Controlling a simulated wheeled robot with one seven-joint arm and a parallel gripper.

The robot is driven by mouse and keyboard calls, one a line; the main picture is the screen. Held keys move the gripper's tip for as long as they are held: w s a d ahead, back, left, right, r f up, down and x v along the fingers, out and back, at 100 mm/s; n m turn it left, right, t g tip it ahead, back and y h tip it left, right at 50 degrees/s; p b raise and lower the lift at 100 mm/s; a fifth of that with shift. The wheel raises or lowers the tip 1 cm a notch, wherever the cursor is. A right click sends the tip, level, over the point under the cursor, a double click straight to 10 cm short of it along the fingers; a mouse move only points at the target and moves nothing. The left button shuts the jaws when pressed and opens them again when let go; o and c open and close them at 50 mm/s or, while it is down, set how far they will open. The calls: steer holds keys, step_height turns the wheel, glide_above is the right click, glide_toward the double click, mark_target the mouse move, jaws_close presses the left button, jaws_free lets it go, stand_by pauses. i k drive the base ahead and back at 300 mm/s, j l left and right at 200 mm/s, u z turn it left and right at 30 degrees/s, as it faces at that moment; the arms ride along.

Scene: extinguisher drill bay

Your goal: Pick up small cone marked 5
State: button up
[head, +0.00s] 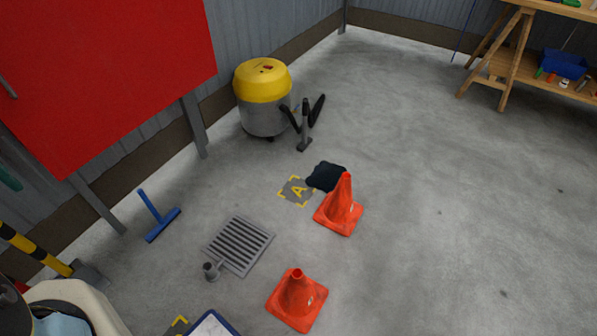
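Two orange cones stand on the grey concrete floor. The farther cone (341,206) is at the centre, next to a dark cloth and a yellow-cornered floor mark. The nearer cone (297,297) is at the bottom centre and looks shorter, with a blunt top. Each has a small pale mark on its right side, too small to read, so I cannot tell which is marked 5. Both look upright on square bases and stand apart from each other. My gripper does not show in this view.
A floor drain (239,246) lies left of the cones. A dark cloth (326,177) touches or nearly touches the farther cone. A yellow-topped vacuum (263,97), blue T-shaped tool (158,217) and red panel (110,75) are left. A wooden bench (520,50) stands back right. The right floor is clear.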

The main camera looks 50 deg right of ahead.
mark_target(338, 211)
steer(key=k+l+z, duration=0.1)
steer(key=z, duration=0.3)
steer(key=k+l+z, duration=0.2)
steer(key=z, duration=0.2)
steer(key=k+l+z, duration=0.1)
steer(key=l+z, duration=0.15)
steer(key=z, duration=0.15)
